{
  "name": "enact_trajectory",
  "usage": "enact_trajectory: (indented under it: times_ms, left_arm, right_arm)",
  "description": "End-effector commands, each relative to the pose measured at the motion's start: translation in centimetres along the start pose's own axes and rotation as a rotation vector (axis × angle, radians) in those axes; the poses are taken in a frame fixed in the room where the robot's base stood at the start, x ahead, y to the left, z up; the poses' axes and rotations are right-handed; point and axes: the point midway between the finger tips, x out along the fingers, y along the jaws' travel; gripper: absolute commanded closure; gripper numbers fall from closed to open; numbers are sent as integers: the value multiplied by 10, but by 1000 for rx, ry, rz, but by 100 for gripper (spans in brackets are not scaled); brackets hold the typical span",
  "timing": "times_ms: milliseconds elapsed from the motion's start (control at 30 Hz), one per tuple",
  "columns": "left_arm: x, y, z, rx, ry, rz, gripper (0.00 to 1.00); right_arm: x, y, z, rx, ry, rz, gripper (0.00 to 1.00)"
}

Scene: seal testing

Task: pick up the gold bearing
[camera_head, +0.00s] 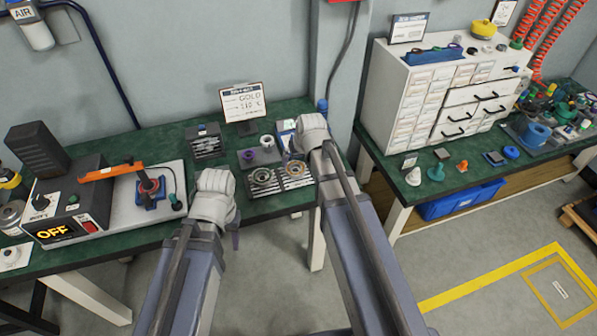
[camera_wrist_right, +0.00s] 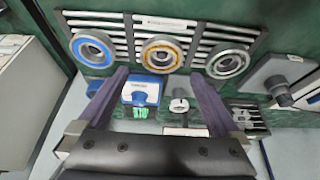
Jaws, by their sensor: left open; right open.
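The gold bearing (camera_wrist_right: 163,70) lies in the middle of a slotted rack (camera_wrist_right: 203,31) in the right wrist view, between a blue-ringed bearing (camera_wrist_right: 93,63) and a grey bearing (camera_wrist_right: 229,75). In the head view the gold bearing (camera_head: 294,169) is just left of my right arm, and the blue-ringed one is hidden. My right gripper (camera_wrist_right: 158,76) is open and empty, its fingers pointing towards the rack on either side of the gold bearing's line. My left gripper (camera_head: 236,238) hangs at the table's front edge, mostly hidden behind its arm, open, with nothing seen in it.
A sign reading GOLD (camera_head: 242,101) stands behind the rack. A grey block with rings (camera_head: 259,155) and a dark slotted box (camera_head: 205,141) stand nearby. A test device showing OFF (camera_head: 62,232) is at left. A white drawer cabinet (camera_head: 415,105) stands on the right table.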

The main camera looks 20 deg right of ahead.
Motion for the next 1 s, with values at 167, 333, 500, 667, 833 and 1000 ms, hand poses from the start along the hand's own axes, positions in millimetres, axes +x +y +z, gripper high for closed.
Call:
enact_trajectory:
  times_ms: [167,333,500,667,833,1000]
  left_arm:
    - [9,1,-1,0,0,0,50]
    - [14,2,-1,0,0,0,50]
    - [32,3,-2,0,0,0,50]
    - [52,5,-3,0,0,0,50]
    - [59,6,-4,0,0,0,50]
    - [57,6,-4,0,0,0,50]
  right_arm:
    - [10,0,0,0,-1,0,0]
    - [15,0,1,0,-1,0,0]
    - [34,-1,4,0,-1,0,0]
    - [55,-1,5,0,-1,0,0]
    - [63,-1,4,0,-1,0,0]
    - [61,-1,4,0,-1,0,0]
